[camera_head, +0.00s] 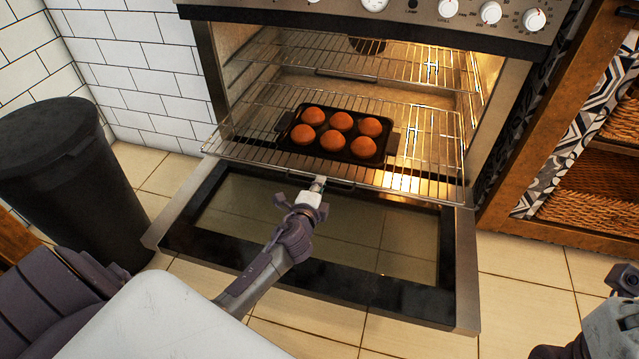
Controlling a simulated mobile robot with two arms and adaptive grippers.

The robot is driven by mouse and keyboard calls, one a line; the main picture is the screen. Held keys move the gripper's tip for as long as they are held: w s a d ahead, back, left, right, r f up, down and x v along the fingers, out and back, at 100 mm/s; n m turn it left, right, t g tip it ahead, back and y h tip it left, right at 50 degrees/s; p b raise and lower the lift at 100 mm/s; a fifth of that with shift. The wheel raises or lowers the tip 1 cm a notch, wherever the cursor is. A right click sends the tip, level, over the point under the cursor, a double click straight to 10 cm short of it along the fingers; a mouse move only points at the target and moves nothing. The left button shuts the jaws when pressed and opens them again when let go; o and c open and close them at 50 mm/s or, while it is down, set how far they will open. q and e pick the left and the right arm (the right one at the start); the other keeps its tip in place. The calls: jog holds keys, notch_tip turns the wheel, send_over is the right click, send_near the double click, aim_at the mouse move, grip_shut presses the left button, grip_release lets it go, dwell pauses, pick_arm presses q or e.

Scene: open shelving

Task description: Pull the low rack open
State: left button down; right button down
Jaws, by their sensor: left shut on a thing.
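The low rack (428,165) is a wire rack that sticks out of the oven, over the lowered oven door. A dark tray (296,140) with several round brown buns sits on it. My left gripper (318,185) is at the middle of the rack's front edge, shut on the front bar. The fingertips are small here and partly hide the bar. My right gripper (624,280) is at the lower right edge, far from the rack and partly cut off; its jaws do not show clearly.
The oven door (400,296) lies open below the rack. An upper rack (375,62) stays inside the oven. A black bin (62,170) stands at the left, and a wooden shelf unit with baskets (595,185) at the right. Tiled floor shows in front.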

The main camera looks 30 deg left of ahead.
pick_arm(q)
jog(key=c, duration=1.3)
grip_release()
jog(key=v, duration=1.2)
jog(key=shift+f, duration=0.1)
